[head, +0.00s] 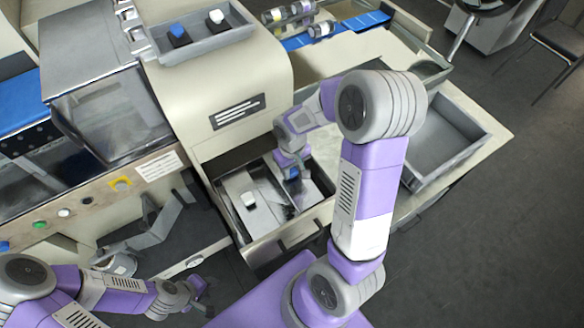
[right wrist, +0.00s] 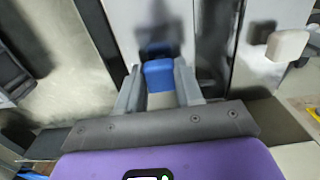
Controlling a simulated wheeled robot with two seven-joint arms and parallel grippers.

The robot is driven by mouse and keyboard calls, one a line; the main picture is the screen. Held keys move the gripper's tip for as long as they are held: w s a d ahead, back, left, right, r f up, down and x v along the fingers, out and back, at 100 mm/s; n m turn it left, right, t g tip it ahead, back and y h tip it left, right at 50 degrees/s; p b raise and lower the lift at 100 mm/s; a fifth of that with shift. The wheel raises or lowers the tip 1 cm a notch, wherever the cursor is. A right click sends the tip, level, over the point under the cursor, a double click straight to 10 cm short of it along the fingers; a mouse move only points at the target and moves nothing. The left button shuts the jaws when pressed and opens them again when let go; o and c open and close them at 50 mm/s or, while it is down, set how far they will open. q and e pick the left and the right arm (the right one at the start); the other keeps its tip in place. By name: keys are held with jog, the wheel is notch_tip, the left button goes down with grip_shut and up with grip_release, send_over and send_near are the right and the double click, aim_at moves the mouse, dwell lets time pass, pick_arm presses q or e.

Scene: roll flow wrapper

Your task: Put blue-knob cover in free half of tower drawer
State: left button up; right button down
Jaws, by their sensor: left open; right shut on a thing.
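The tower drawer (head: 262,240) is pulled open. A cover with a white knob (head: 249,199) lies in its left half. My right gripper (head: 292,176) is inside the drawer's right half, pointing down and shut on the blue knob of the blue-knob cover (head: 306,188). In the right wrist view the blue knob (right wrist: 158,75) sits between the two fingers, and the white knob (right wrist: 288,45) is off to the right. The cover's plate is low in the drawer; whether it touches the floor is hard to tell. My left gripper (head: 199,297) is open and empty at the lower left.
A grey tray (head: 205,47) on top of the tower holds a blue-knob piece and a white-knob piece. An empty grey bin (head: 440,150) stands right of the tower. Metal rollers (head: 290,14) lie at the back. A machine panel with buttons is at the left.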

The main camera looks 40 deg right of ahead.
jog(key=shift+f+b, duration=0.85)
jog(key=shift+f, duration=0.1)
jog(key=c, duration=0.7)
grip_release()
jog(key=shift+o, duration=0.2)
jog(key=shift+r, duration=0.1)
notch_tip(320, 180, up, 8)
jog(key=shift+f+p, duration=0.25)
jog(key=shift+p, duration=0.85)
